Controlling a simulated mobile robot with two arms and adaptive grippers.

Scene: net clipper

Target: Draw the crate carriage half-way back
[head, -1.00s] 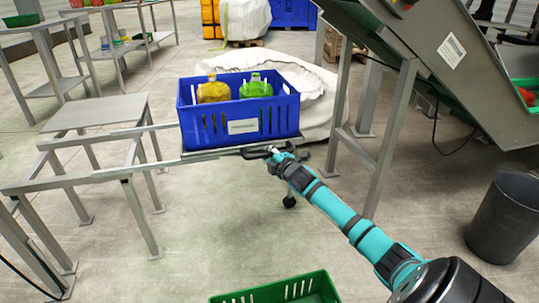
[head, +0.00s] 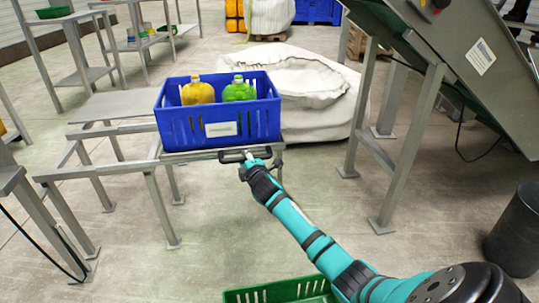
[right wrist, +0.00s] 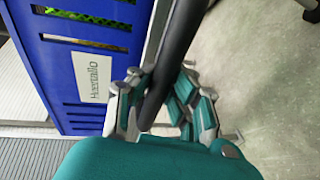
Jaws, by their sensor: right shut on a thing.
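The blue crate (head: 220,131) sits upright on the crate carriage (head: 192,157), a low grey frame on the metal rails (head: 100,172). The crate holds a yellow jug (head: 197,91) and a green jug (head: 239,90). A dark handle (head: 231,156) is at the carriage's near right side. My right gripper (head: 250,162) is shut on this handle. In the right wrist view the fingers (right wrist: 152,104) close around the dark bar (right wrist: 178,45), beside the crate wall (right wrist: 75,75). My left gripper is not in view.
A grey table plate (head: 115,105) adjoins the rails behind and left of the crate. A white bulk sack (head: 318,95) stands behind right. A sloped conveyor's legs (head: 412,150) stand to the right. A green crate (head: 280,291) lies at the near edge.

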